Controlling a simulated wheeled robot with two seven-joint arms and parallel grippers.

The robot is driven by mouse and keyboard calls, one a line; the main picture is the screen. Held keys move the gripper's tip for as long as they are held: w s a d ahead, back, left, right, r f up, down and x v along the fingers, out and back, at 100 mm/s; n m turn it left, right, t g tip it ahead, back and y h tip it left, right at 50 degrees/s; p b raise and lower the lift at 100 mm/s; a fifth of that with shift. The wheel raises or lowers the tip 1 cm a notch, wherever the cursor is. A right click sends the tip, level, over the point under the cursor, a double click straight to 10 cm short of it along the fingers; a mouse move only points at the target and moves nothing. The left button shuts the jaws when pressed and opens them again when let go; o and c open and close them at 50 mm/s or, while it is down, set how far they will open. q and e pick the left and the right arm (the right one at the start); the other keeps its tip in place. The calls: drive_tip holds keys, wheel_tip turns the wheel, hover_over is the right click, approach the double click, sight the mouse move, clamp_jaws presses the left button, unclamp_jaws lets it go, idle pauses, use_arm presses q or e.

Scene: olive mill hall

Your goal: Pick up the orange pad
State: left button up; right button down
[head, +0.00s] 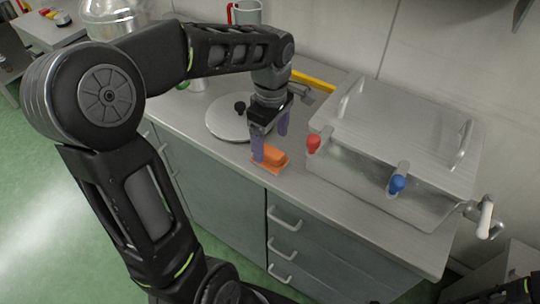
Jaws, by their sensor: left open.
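The orange pad (272,159) lies on the grey counter top near its front edge, in the middle of the head view. It looks like a block with a thinner orange layer under or beside it. My left gripper (270,147) points down right over the pad, its two purple fingers apart. One finger is at the pad's left side and partly covers it; the other is behind it to the right. I cannot tell whether the fingers touch the pad. My right gripper cannot be made out; only dark parts show at the lower right edge.
A steel box (365,185) with a red knob (313,143) and a blue knob (397,184) stands close on the right. A round lid (228,122) with a black knob lies behind left. A yellow bar (313,81) lies at the back. Drawers with handles are below.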

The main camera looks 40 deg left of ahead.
sight(270, 150)
use_arm(q)
drive_tip(key=shift+f, duration=0.2)
drive_tip(key=f+p, duration=0.1)
drive_tip(key=f, duration=0.4)
drive_tip(key=shift+a, duration=0.2)
drive_tip(key=shift+c, duration=0.3)
drive_tip(key=c, duration=1.6)
drive_tip(key=shift+o, duration=0.2)
wheel_tip(270, 150, up, 10)
drive_tip(key=shift+b, duration=0.35)
